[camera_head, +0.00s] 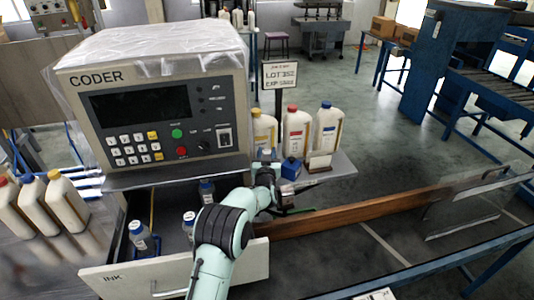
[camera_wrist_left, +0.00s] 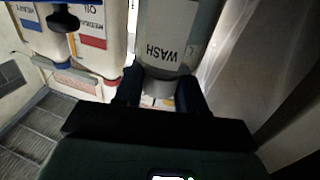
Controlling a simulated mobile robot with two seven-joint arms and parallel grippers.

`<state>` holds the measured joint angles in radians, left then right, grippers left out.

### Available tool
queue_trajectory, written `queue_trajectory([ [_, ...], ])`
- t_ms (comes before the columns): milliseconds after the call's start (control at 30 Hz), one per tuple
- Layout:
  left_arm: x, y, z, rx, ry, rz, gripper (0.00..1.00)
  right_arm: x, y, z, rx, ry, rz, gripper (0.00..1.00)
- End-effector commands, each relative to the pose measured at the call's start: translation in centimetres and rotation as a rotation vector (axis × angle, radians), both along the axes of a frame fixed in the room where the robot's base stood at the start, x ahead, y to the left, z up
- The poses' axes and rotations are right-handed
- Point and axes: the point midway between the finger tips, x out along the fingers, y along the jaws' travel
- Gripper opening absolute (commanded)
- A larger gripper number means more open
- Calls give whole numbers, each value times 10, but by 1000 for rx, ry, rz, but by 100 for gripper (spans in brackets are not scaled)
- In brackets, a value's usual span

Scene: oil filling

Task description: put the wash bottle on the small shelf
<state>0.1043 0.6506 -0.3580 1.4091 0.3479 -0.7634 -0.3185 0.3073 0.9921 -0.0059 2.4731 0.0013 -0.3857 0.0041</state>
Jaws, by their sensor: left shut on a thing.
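The wash bottle (camera_wrist_left: 165,38) is a grey bottle with a white label reading WASH, upside down in the left wrist view. My left gripper (camera_wrist_left: 160,90) is shut on its narrow end. In the head view my left gripper (camera_head: 270,165) is beside the coder's right side, by the small shelf (camera_head: 343,164); the bottle is largely hidden there. The small shelf carries several white jugs, with a red-capped jug (camera_head: 296,132) and a blue-capped jug (camera_head: 327,128) showing clearly. I cannot tell whether the bottle touches the shelf. My right gripper is not in view.
The coder (camera_head: 160,105) stands left of my arm. Below it, an open drawer marked INK (camera_head: 112,281) holds several small bottles. A small blue object (camera_head: 291,168) is close to my gripper. A sign (camera_head: 280,75) stands behind the jugs. A wooden rail (camera_head: 350,215) runs right.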

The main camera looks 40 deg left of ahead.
Motion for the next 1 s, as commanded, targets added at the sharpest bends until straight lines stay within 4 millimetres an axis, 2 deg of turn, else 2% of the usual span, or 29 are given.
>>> queue_trajectory([
  [67, 1, 0, 4, 2, -6, 0, 0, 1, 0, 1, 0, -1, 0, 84],
  [333, 0, 0, -2, 2, -4, 0, 0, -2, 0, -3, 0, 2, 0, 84],
  [367, 0, 0, -3, 0, -2, -1, 43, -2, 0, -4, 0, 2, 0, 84],
  [433, 0, 0, -2, 0, -2, -1, 65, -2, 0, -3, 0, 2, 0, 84],
  [800, 1, 0, 5, 0, -4, 0, 65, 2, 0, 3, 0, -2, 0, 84],
  [1000, -22, -17, -1, -3, -3, -2, 65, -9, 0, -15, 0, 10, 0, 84],
])
